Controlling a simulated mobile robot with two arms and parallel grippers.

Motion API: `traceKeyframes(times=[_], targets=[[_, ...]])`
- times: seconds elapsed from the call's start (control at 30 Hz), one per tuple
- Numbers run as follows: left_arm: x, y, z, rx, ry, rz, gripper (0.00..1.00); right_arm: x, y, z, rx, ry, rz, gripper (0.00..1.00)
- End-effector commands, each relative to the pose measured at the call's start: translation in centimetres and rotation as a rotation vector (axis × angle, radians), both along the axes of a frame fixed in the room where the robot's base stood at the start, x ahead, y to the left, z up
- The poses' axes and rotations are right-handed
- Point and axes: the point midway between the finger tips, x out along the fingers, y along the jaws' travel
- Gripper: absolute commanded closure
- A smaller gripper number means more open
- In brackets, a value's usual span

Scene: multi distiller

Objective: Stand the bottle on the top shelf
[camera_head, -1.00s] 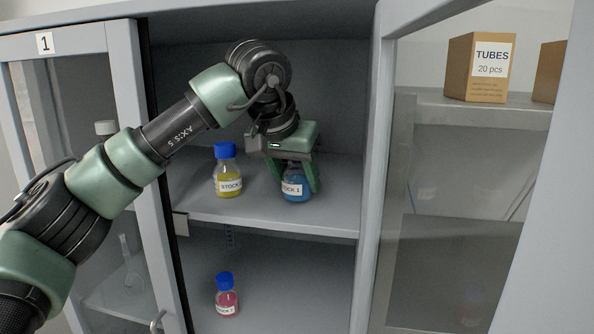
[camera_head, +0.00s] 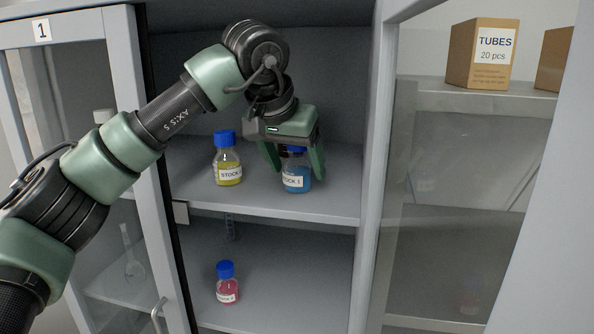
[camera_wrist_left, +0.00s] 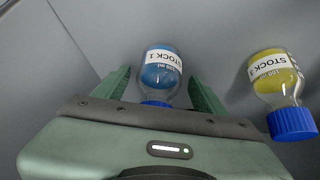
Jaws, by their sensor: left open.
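A bottle with blue liquid and a STOCK 1 label (camera_head: 297,178) stands upright on the top shelf (camera_head: 260,207) of the open cabinet. My left gripper (camera_head: 291,172) reaches down around it, with green fingers spread on either side of the bottle. In the left wrist view the blue bottle (camera_wrist_left: 160,75) sits between the two fingers (camera_wrist_left: 162,88), with gaps on both sides. The gripper body hides most of its cap. My right gripper is not in view.
A yellow bottle with a blue cap (camera_head: 228,172) stands left of the blue one on the same shelf. A pink bottle (camera_head: 227,290) stands on the lower shelf. Open glass doors flank the cabinet, the left one (camera_head: 125,60) marked 1. A TUBES box (camera_head: 481,68) is at right.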

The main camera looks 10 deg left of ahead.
Motion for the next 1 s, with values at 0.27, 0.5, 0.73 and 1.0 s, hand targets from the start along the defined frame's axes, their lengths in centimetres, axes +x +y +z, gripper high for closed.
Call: traceKeyframes(times=[0.27,0.5,0.73,1.0], targets=[[-3.2,0.6,4.8,-0.002,-0.007,-0.001,0.29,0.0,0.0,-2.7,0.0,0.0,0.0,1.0],[-5.2,1.1,8.2,-0.001,-0.003,-0.001,0.29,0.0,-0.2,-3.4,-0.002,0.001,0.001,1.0],[-5.8,1.2,9.2,0.0,-0.001,-0.002,0.29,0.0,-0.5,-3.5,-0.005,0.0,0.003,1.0],[-5.8,1.2,9.2,0.0,-0.001,-0.002,0.29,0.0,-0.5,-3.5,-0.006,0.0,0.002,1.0]])
